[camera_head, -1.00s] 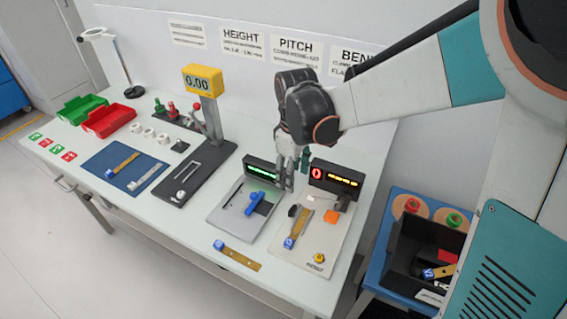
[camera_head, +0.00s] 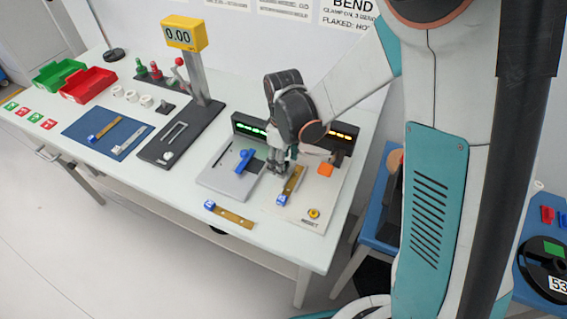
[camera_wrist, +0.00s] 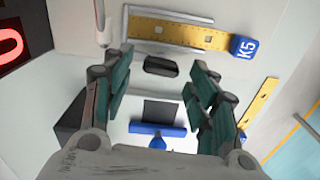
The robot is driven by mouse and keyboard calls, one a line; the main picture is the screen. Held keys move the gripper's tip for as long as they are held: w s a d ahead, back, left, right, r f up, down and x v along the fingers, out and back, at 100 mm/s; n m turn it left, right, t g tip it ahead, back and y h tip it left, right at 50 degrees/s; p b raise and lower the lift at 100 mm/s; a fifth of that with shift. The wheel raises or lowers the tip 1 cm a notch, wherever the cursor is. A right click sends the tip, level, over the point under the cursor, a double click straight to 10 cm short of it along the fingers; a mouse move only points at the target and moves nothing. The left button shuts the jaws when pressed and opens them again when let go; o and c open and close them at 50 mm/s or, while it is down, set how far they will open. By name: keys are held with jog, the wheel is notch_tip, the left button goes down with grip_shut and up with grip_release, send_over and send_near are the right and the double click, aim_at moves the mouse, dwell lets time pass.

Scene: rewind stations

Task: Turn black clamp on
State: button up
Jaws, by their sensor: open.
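The black clamp (camera_wrist: 161,66) shows in the wrist view as a small dark rounded piece beside a brass strip (camera_wrist: 180,34) with a blue K5 tag (camera_wrist: 243,47). It lies between and beyond my open fingers. In the head view my gripper (camera_head: 279,162) hangs over the left part of the bend station's pale plate (camera_head: 318,193) and hides the clamp. The strip (camera_head: 294,182) shows there just right of my fingers. My gripper (camera_wrist: 160,82) is open and empty; I cannot tell its height above the clamp.
The neighbouring pitch station has a blue handle (camera_head: 244,160), also seen low in the wrist view (camera_wrist: 158,129). An orange block (camera_head: 325,170) and a yellow button (camera_head: 314,213) are on the bend plate. Another strip (camera_head: 230,215) lies at the table's front. Displays stand behind.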

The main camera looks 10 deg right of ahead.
jog(key=shift+f, duration=0.25)
jog(key=c, duration=1.1)
jog(key=shift+o, duration=0.2)
